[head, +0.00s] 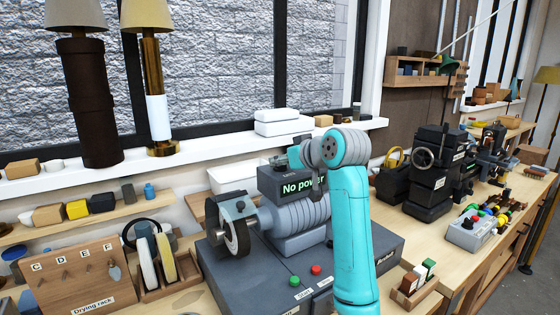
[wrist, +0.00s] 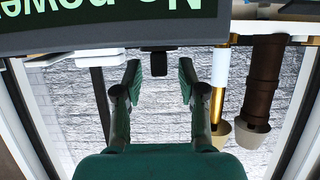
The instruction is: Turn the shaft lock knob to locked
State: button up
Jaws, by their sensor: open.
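The grey bench machine (head: 290,245) stands at centre in the head view, with a wheel (head: 236,232) at its left end and a "No power" display (head: 303,186) on its upper box. I cannot make out a shaft lock knob for certain; part of the machine is hidden behind my arm. My gripper (wrist: 160,78) is open, its two fingers apart, and nothing is held between them. In the wrist view the display box (wrist: 110,25) shows upside down across the top, close to the fingertips. A small black block (wrist: 159,63) shows between the fingertips; I cannot tell what it is.
A green button (head: 294,281) and a red button (head: 315,269) sit on the machine's base. A drying rack (head: 85,275) is at left. Two lamps (head: 92,110) (head: 157,100) and white boxes (head: 275,127) stand on the sill behind. A small block tray (head: 413,292) is at right.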

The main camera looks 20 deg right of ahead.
jog(key=shift+x, duration=0.95)
grip_shut()
